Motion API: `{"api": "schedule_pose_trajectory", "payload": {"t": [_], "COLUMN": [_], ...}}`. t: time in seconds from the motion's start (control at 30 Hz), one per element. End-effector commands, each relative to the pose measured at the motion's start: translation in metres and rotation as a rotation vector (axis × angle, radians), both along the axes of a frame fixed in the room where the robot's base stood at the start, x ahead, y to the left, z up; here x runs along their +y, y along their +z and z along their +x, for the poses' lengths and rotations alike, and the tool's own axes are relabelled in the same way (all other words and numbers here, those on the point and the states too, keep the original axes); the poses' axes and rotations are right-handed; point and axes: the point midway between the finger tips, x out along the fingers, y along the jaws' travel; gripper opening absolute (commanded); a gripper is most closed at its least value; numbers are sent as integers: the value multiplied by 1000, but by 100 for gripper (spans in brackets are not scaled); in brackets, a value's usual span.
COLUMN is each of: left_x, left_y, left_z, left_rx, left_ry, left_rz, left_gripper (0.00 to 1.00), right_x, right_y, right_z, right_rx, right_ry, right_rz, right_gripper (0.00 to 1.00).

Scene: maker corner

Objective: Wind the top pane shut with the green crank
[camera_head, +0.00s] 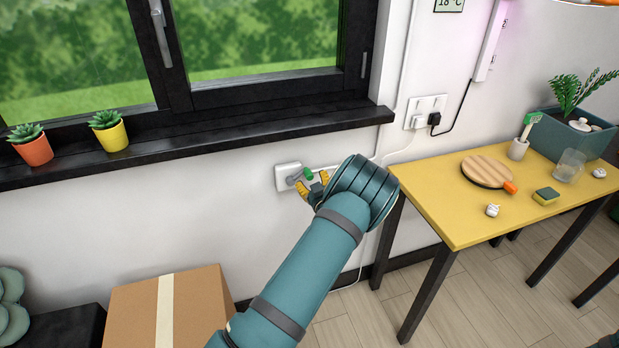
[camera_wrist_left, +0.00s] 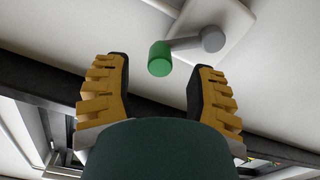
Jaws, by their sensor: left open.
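The green crank knob (camera_head: 308,174) is on a grey arm fixed to a white wall plate (camera_head: 283,177) below the window sill. In the left wrist view the green knob (camera_wrist_left: 159,58) sits just ahead of and between the yellow fingertips, with its grey arm reaching right to a round hub (camera_wrist_left: 213,39). My left gripper (camera_head: 311,187) is open and close to the knob; it also shows in the left wrist view (camera_wrist_left: 158,75) with nothing between its fingers. The window pane (camera_head: 265,40) is only partly in view; the top pane cannot be made out.
A black sill (camera_head: 200,140) with an orange pot (camera_head: 34,150) and a yellow pot (camera_head: 111,137) juts out above the crank. A yellow table (camera_head: 440,205) stands right of my arm. A cardboard box (camera_head: 200,300) is below left. The wall left of the crank is clear.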

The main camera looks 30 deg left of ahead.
Motion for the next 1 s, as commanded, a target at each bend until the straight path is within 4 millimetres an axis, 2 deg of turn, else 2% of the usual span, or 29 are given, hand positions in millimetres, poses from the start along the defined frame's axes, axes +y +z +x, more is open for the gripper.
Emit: {"api": "schedule_pose_trajectory", "payload": {"t": [0.1,0.23,0.6,0.63,0.77,0.8,1.0], "left_x": [13,21,25,24,24,24,24], "left_y": [-1,-1,0,0,0,0,0], "left_z": [11,17,21,20,20,20,20], "left_rx": [-1,-1,1,1,1,1,1], "left_ry": [1,1,0,0,0,0,0], "left_rz": [0,-1,-1,-1,-1,-1,-1], "left_gripper": [57,57,57,52,7,0,0], "right_x": [0,0,0,0,0,0,0], "right_y": [-3,-4,-4,-4,-4,-4,-4], "right_z": [1,1,1,1,1,1,1], "right_rx": [-1,-2,-3,-3,-3,-3,-2], "right_ry": [0,-1,-1,-1,-1,-1,-1], "right_rz": [0,0,0,0,0,0,0], "right_gripper": [47,47,47,47,47,47,47]}}
